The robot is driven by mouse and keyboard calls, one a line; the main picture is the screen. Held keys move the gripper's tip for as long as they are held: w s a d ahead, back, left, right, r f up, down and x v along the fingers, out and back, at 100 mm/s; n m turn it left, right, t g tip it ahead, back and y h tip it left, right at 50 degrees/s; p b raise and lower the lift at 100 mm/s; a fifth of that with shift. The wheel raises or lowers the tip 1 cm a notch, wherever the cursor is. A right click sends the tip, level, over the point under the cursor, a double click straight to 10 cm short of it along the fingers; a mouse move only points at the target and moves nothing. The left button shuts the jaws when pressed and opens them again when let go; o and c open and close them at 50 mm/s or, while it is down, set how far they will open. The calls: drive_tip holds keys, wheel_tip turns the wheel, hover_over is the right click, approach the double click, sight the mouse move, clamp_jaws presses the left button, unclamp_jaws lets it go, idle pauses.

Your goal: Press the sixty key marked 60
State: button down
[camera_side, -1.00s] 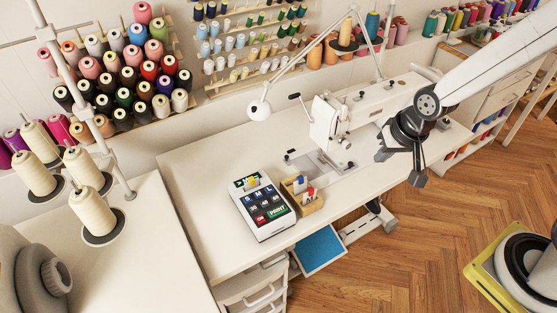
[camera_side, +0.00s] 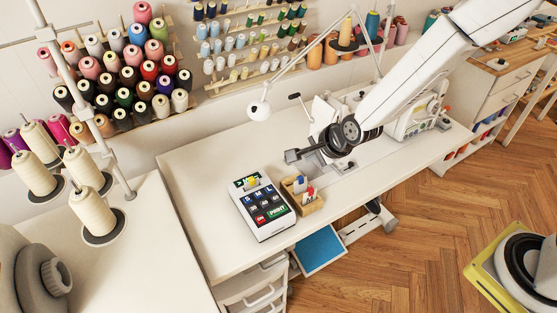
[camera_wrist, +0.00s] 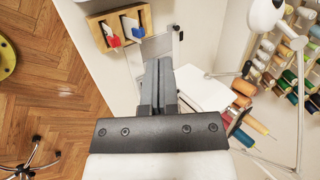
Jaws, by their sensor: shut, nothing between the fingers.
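A white keypad device (camera_side: 262,207) stands on the white sewing table, with dark, blue and red keys and a green PRINT key. The key marked 60 is too small to make out among the keys. My gripper (camera_side: 292,156) is shut and empty, above the table to the upper right of the keypad and apart from it. In the wrist view my gripper (camera_wrist: 158,65) points ahead with its fingers together. The keypad cannot be made out in the wrist view.
A wooden holder (camera_side: 311,206) with red and blue pieces stands just right of the keypad; it also shows in the wrist view (camera_wrist: 98,32). The sewing machine (camera_side: 415,118) is partly hidden behind my arm. A white lamp (camera_side: 259,111) hangs behind. The table left of the keypad is clear.

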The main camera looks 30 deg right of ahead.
sight(276, 199)
drive_tip(key=w+a+f+m+t, duration=0.2)
drive_tip(key=w+a+f+m, duration=0.1)
drive_tip(key=a+m, duration=0.3)
drive_tip(key=shift+w+a+f+m+y, duration=0.2)
drive_tip(key=shift+w+f+m+y, duration=0.15)
drive_tip(key=shift+m, duration=0.55)
drive_tip(key=shift+f, duration=0.1)
drive_tip(key=shift+f, duration=4.25)
drive_tip(key=shift+f, duration=0.85)
drive_tip(key=shift+r, duration=0.8)
drive_tip(key=shift+r, duration=0.2)
